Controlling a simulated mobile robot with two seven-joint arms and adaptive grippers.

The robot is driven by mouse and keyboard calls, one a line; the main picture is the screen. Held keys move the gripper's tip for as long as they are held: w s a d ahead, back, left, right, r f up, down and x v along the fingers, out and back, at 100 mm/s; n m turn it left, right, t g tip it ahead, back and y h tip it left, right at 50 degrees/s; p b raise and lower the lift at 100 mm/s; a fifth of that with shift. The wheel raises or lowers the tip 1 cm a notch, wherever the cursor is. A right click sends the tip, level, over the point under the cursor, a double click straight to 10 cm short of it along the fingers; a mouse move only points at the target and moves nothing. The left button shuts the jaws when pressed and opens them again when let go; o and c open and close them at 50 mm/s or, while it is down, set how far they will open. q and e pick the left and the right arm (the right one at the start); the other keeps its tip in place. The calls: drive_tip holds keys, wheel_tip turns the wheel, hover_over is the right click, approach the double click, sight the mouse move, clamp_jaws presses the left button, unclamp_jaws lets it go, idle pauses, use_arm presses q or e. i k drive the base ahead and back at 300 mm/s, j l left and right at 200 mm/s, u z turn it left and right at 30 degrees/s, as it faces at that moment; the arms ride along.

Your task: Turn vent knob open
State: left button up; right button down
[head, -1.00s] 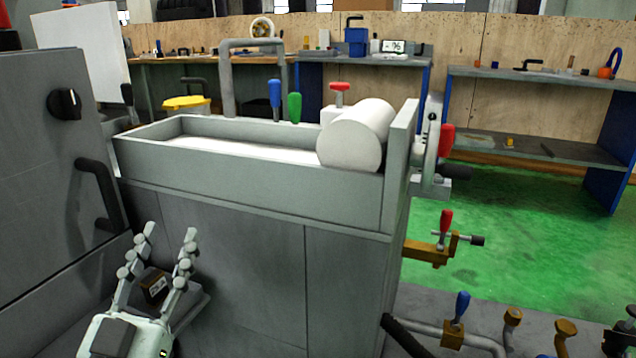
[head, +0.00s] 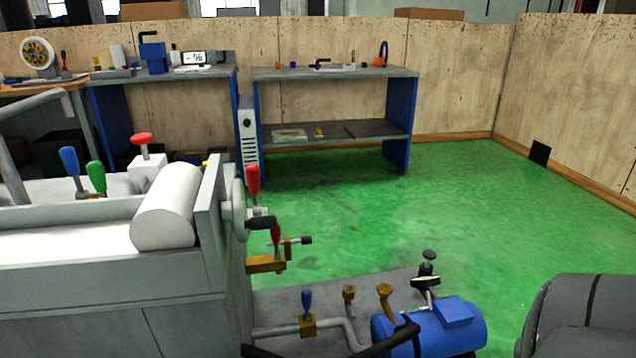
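No knob in view is clearly labelled as the vent knob. On the low pipework and tank in front of the green floor are two brass knobs, the left one (head: 349,293) and the right one (head: 385,291). A black knob (head: 430,256) stands upright above the blue tank (head: 440,328). A blue-handled valve (head: 307,302) sits on the grey pipe left of the brass knobs. Neither of my grippers shows in the head view.
The grinder's grey body (head: 100,285) fills the left, with a white cylinder (head: 165,210) and a red lever (head: 253,180) at its end. A dark grey rounded shape (head: 590,315) is at lower right. Green floor (head: 450,220) is clear in the middle.

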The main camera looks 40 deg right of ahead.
sight(384, 290)
drive_tip(key=z, duration=1.95)
drive_tip(key=i+l+u, duration=0.1)
drive_tip(key=i+l, duration=0.15)
drive_tip(key=l, duration=0.2)
